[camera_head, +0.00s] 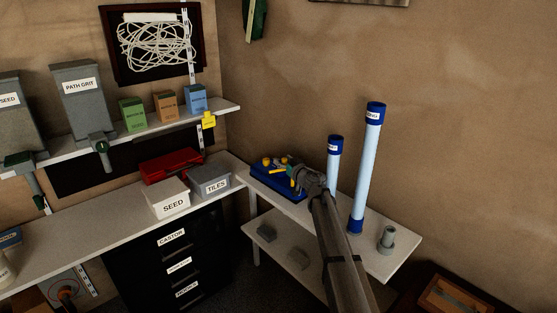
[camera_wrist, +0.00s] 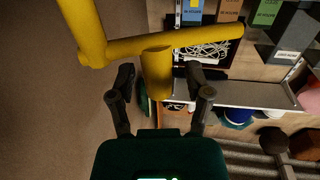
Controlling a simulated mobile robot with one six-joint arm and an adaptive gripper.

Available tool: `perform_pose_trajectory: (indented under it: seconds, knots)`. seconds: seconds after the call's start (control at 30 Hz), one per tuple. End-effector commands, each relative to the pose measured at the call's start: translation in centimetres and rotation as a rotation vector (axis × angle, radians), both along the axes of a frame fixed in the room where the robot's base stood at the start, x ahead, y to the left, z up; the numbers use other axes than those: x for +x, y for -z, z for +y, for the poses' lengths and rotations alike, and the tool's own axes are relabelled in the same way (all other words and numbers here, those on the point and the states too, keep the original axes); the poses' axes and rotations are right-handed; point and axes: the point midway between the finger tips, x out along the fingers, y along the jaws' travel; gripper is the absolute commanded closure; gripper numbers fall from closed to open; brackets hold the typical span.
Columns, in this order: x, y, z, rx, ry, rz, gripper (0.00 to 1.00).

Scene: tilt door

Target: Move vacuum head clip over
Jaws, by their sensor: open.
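My gripper (camera_head: 293,166) is at the near right edge of a dark blue tray (camera_head: 268,182) on the right-hand bench in the head view. In the wrist view my gripper (camera_wrist: 158,76) is open. A yellow branched tubular piece (camera_wrist: 190,38) is close to the camera, and its short stub reaches between the two fingers without being clamped. Whether this piece is the vacuum head clip I cannot tell. Small yellow parts (camera_head: 267,162) lie on the tray in the head view, partly hidden by my gripper.
A grey fitting (camera_head: 387,238) is near the bench's end. A TILES box (camera_head: 210,180), SEED box (camera_head: 168,200) and red case (camera_head: 171,165) stand left of the tray.

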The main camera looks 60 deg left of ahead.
Motion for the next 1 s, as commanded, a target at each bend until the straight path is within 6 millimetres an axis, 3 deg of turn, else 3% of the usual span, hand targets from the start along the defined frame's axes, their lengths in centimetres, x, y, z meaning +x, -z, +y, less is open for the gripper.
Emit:
perform_pose_trajectory:
  seconds: [0.27,0.8,1.0]
  knots:
    - [-0.3,0.0,-1.4,0.000,-0.001,0.000,0.35]
    - [-0.3,0.0,-9.5,0.000,0.001,0.000,0.35]
    - [-0.3,0.0,-11.5,0.000,0.001,0.000,0.35]
